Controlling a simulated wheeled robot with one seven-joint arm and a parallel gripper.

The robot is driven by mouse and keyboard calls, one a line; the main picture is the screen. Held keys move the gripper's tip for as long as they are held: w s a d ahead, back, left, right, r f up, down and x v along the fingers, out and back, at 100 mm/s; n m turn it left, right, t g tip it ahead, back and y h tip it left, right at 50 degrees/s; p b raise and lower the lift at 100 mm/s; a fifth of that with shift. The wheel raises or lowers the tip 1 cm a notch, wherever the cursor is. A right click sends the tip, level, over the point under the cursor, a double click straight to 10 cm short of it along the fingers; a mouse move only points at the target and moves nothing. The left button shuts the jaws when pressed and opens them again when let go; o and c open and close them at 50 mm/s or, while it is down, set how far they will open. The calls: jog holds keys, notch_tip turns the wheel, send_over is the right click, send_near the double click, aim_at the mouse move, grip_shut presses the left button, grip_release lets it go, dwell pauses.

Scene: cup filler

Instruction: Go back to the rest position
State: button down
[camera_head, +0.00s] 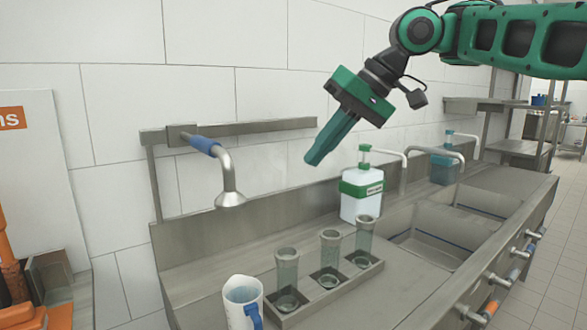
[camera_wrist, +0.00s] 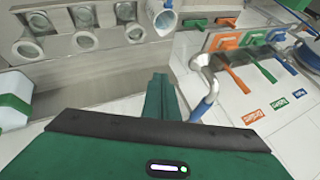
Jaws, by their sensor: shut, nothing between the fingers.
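My gripper (camera_head: 312,158) is in the air above the steel counter in the head view. Its green fingers point down and to the left and are shut with nothing between them. In the wrist view the shut fingers (camera_wrist: 161,97) show at the middle. Below the gripper, three glass cylinders stand in a metal tray (camera_head: 325,291): a left one (camera_head: 287,270), a middle one (camera_head: 330,250) and a right one (camera_head: 364,235). The gripper touches none of them.
A white jug (camera_head: 240,300) with a blue handle stands left of the tray. A tap (camera_head: 228,180) hangs from a wall rail. A green-and-white soap bottle (camera_head: 361,195) stands behind the tray, near the sink (camera_head: 425,250). Colored tools (camera_wrist: 240,45) hang on a board in the wrist view.

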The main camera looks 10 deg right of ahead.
jog(key=s+d+f+m+h, duration=0.2)
jog(key=s+d+f+m, duration=0.1)
jog(key=d+f, duration=0.55)
jog(key=s+d+f+m+h, duration=0.2)
jog(key=d+f+m, duration=0.2)
jog(key=d+f, duration=0.5)
jog(key=s+d+f+m+g+h, duration=0.1)
jog(key=s+d+f, duration=0.3)
jog(key=s, duration=0.3)
jog(key=s+d+f+m+g, duration=0.1)
jog(key=s+d+f, duration=0.2)
jog(key=s+f, duration=0.2)
jog(key=s+d+f+m+g+h, duration=0.1)
jog(key=s+d+f, duration=0.3)
jog(key=s, duration=0.6)
jog(key=shift+d+f+m+h, duration=0.3)
jog(key=shift+d+f+m, duration=0.1)
jog(key=shift+f, duration=0.35)
jog(key=shift+w, duration=0.2)
jog(key=shift+w+f, duration=0.2)
jog(key=shift+w, duration=0.3)
